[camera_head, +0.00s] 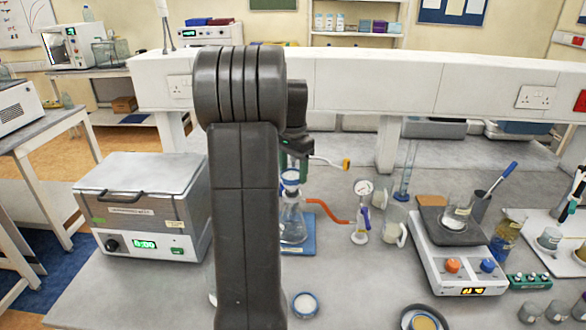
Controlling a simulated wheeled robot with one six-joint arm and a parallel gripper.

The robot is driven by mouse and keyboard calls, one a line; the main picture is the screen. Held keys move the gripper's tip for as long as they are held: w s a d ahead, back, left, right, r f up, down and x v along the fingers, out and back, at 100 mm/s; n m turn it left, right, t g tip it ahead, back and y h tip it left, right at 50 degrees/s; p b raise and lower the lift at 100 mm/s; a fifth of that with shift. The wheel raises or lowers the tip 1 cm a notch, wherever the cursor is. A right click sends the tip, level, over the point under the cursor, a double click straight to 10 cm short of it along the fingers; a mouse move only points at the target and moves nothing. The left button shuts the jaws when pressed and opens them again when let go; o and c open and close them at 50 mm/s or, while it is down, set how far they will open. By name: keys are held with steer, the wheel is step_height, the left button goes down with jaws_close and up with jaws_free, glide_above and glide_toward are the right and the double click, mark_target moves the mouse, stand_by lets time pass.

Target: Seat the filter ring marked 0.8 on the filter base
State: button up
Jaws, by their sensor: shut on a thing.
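My gripper (297,150) is at the centre, partly hidden behind my dark arm. It is shut on a thin white piece with an orange-yellow end (346,165), which sticks out to the right. This looks like the handle or tab of a filter ring; the ring itself is mostly hidden and no 0.8 mark is readable. Just below is the filter base (291,177), a blue and white top on a glass flask (293,222). The flask stands on a blue board, its left side hidden by my arm. I cannot tell whether the held piece touches the base.
A red hose (329,211) runs from the flask to a gauge stand (361,220). A grey heating box (145,205) is left, a balance or stirrer (455,255) right. A small blue-rimmed dish (305,305) and a dark dish (407,318) lie in front. The bench between them is mostly clear.

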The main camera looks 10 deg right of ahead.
steer(key=o, duration=1)
steer(key=shift+r, duration=0.1)
step_height(320, 180, up, 14)
steer(key=shift+f+b, duration=0.2)
steer(key=shift+b, duration=0.2)
step_height(320, 180, down, 14)
steer(key=shift+r, duration=0.2)
steer(key=shift+r+p, duration=0.1)
steer(key=shift+p, duration=0.2)
